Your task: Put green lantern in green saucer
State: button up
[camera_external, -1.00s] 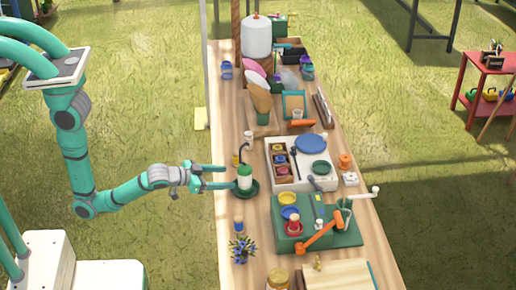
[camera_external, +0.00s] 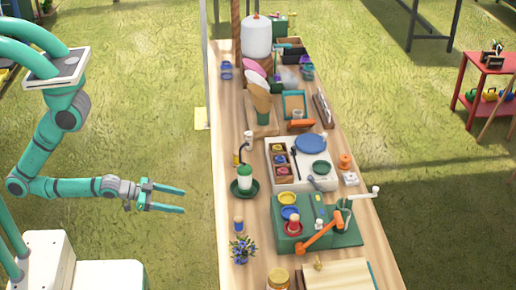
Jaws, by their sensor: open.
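The green lantern (camera_external: 245,179), a small upright cylinder with a green top and a pale body, stands in the dark green saucer (camera_external: 235,191) near the left edge of the table. The saucer's rim shows around the lantern's foot. My gripper (camera_external: 184,200) is open and empty, off the table's left side. Its fingers point right toward the lantern, with a clear gap between them.
A tan wooden table (camera_external: 234,274) runs lengthwise. A white tray (camera_external: 318,148) with small pots lies right of the lantern. A green block (camera_external: 345,236) with colored pieces and a blue flower pot (camera_external: 241,250) are nearer the camera. Open air surrounds my gripper.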

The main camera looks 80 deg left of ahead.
jog(key=s+a+r, duration=0.1)
jog(key=s+r, duration=0.1)
jog(key=s, duration=0.5)
jog(key=s+a+r+t, duration=0.1)
jog(key=s+a+r, duration=0.1)
jog(key=s, duration=0.5)
jog(key=shift+s+r+n+t, duration=0.2)
jog(key=shift+n+t, duration=0.1)
